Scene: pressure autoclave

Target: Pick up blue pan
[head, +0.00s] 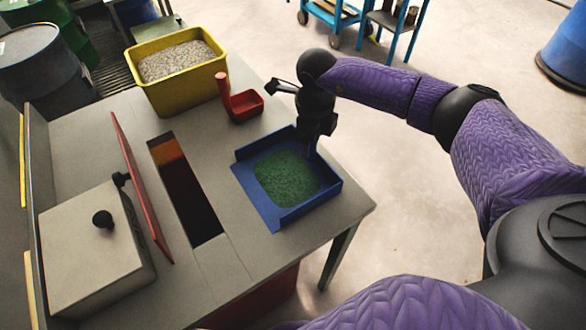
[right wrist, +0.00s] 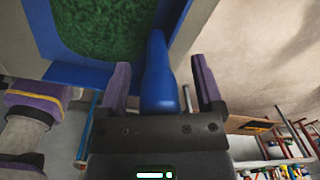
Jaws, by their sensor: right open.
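The blue pan (head: 313,204) sits on the grey table near its right edge, with a patch of green granules (head: 285,178) inside. Its blue handle (right wrist: 157,85) shows in the right wrist view, with the pan's wall and green contents above it. My right gripper (head: 311,146) is over the pan's back right side in the head view. In the right wrist view my right gripper (right wrist: 157,72) is open, with one finger on each side of the handle and gaps visible. In the head view the gripper hides the handle. My left gripper is not in view.
A red scoop (head: 244,104) and a yellow bin (head: 187,108) of grey granules stand behind the pan. Left of it are a dark rectangular opening (head: 195,205), a raised red lid (head: 141,185) and a grey box (head: 90,255) with a black knob.

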